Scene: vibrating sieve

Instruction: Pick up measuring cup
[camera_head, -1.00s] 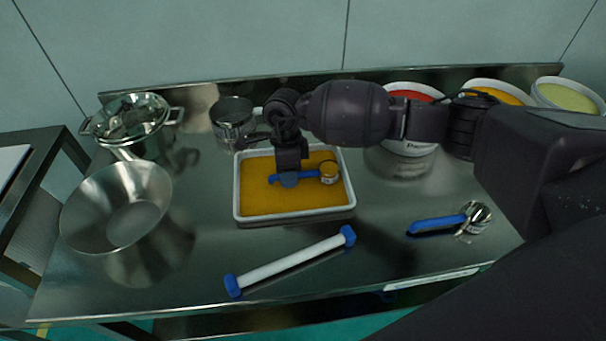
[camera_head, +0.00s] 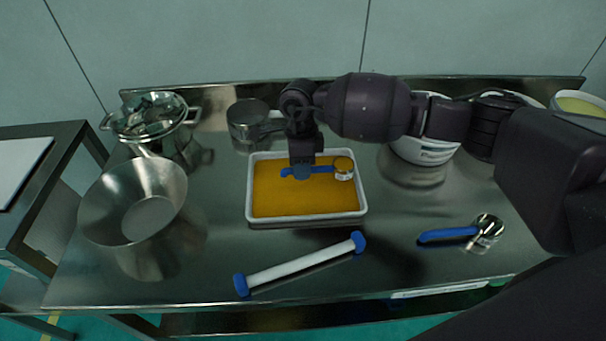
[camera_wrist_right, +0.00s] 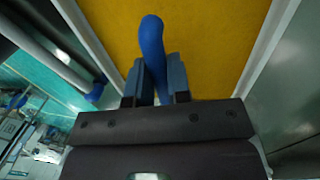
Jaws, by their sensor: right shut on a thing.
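A measuring cup with a blue handle and a small metal cup (camera_head: 343,172) is over the white tray (camera_head: 250,208) of yellow-orange material. My right gripper (camera_head: 302,175) is shut on its blue handle, with the arm reaching in from the right. In the right wrist view the blue handle (camera_wrist_right: 151,45) stands between the two fingers (camera_wrist_right: 158,85) above the yellow surface. The cup's bowl is out of that view. A second measuring cup with a blue handle (camera_head: 448,234) lies on the steel table at right. My left gripper is not in view.
A white roller with blue ends (camera_head: 300,265) lies in front of the tray. White tubs (camera_head: 425,150) stand at back right.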

